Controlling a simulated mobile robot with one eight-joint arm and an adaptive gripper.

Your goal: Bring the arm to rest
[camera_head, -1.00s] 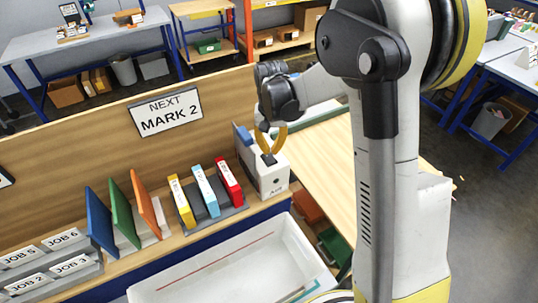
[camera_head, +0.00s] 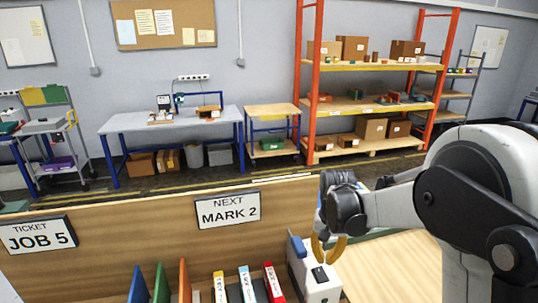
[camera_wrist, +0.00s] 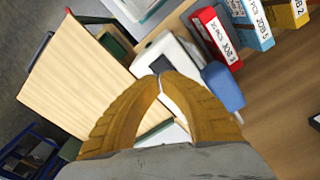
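My gripper (camera_head: 326,260) hangs at the end of my arm over the white box-shaped device (camera_head: 318,289), near the dark patch on its top. Its curved yellow fingers come together at the tips, with nothing seen between them. The fingers also fill the lower middle of the wrist view (camera_wrist: 159,78). There the white device (camera_wrist: 168,48) lies beyond the tips, with a blue part (camera_wrist: 223,86) to the right. Whether the fingertips touch the device I cannot tell. My arm reaches in from the right of the head view.
A wooden panel carries the signs "NEXT MARK 2" (camera_head: 228,210) and "TICKET JOB 5" (camera_head: 38,236). Yellow, blue and red binders (camera_head: 273,283) stand left of the device. A pale wooden tabletop (camera_head: 395,265) lies right of it, bare where visible. Shelves and a workbench stand behind.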

